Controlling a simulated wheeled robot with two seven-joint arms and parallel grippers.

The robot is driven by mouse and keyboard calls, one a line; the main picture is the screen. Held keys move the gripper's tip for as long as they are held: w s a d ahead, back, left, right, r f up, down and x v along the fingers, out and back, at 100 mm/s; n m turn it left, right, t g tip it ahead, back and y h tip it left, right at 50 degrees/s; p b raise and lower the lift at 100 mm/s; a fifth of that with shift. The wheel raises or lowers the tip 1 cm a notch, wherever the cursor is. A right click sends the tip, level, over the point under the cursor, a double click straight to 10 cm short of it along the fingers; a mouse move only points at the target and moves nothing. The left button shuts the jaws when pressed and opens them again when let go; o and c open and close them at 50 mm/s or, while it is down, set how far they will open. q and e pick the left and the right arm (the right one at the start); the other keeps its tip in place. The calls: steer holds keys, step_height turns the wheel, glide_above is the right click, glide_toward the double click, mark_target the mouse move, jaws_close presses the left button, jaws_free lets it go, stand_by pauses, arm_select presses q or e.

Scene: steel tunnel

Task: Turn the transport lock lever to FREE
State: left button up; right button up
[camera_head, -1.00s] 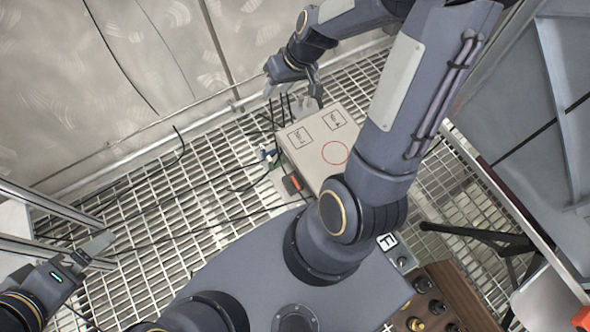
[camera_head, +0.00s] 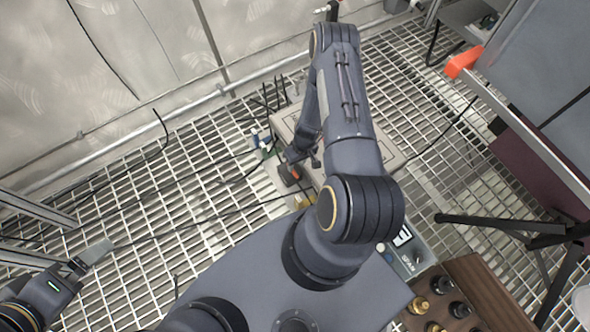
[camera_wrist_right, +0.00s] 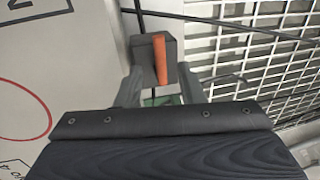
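The transport lock lever shows in the right wrist view as an orange bar (camera_wrist_right: 160,58) on a dark block (camera_wrist_right: 146,65), upright in the picture. In the head view the orange piece (camera_head: 296,173) is small and partly covered by my right gripper (camera_head: 300,163), at the left side of the pale box (camera_head: 388,152). In the wrist view my right gripper (camera_wrist_right: 161,88) is open, one finger either side of the block; contact cannot be told. My left gripper (camera_head: 96,251) is at the lower left, far from the box; its finger gap is unclear.
A red circle (camera_wrist_right: 22,112) and partial labels show on the box top. Black cables cross the grating (camera_head: 150,220). A brown panel with knobs (camera_head: 470,275) and black stand legs (camera_head: 500,225) are at the lower right. An orange-tipped rail (camera_head: 463,60) is at the upper right.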

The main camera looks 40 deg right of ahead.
mark_target(294, 171)
steer(key=shift+a+f+b, duration=0.2)
steer(key=shift+f+b, duration=0.05)
steer(key=shift+f, duration=0.6)
steer(key=shift+a+f+b, duration=0.15)
steer(key=shift+f+b, duration=0.05)
steer(key=shift+f, duration=0.65)
jaws_close()
